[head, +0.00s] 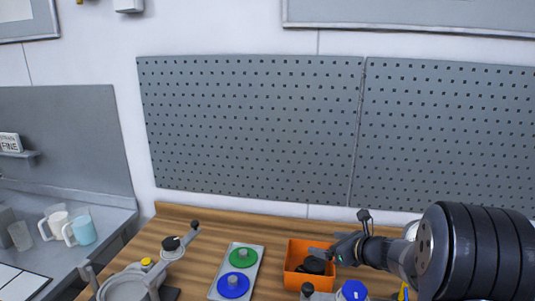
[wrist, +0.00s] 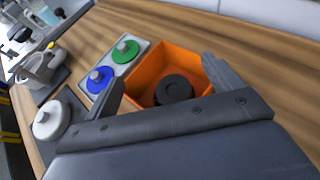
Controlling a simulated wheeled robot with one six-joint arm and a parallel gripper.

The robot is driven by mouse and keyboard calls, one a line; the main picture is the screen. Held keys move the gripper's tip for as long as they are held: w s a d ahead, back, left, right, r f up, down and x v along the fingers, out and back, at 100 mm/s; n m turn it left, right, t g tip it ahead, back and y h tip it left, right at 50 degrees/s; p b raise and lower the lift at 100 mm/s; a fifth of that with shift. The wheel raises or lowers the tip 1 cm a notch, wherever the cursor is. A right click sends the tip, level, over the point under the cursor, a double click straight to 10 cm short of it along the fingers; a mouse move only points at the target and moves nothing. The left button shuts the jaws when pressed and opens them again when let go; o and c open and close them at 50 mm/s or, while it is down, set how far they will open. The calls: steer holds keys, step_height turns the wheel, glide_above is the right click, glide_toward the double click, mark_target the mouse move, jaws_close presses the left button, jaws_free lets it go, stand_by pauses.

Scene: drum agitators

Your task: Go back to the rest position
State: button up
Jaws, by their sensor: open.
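My gripper (head: 332,251) is open and empty, over the orange bin (head: 293,253) at the right of the wooden bench. In the wrist view my gripper's two fingers (wrist: 163,84) stand wide apart, with the orange bin (wrist: 150,62) beyond them. A black round part (wrist: 174,89) lies inside the bin, and the fingers do not hold it. My arm reaches in from the right side of the head view and hides part of the bench there.
A grey tray (head: 256,275) left of the bin carries a green disc (head: 243,258) and a blue disc (head: 233,285). A grey device with a yellow button (head: 147,262) stands further left. A blue-topped device (head: 353,290) stands in front of the bin. Pegboard (head: 250,125) covers the wall behind.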

steer(key=x, duration=0.3)
steer(key=shift+w+a+f, duration=0.1)
steer(key=shift+w+a, duration=0.05)
steer(key=shift+r+p, duration=2)
steer(key=shift+r, duration=0.25)
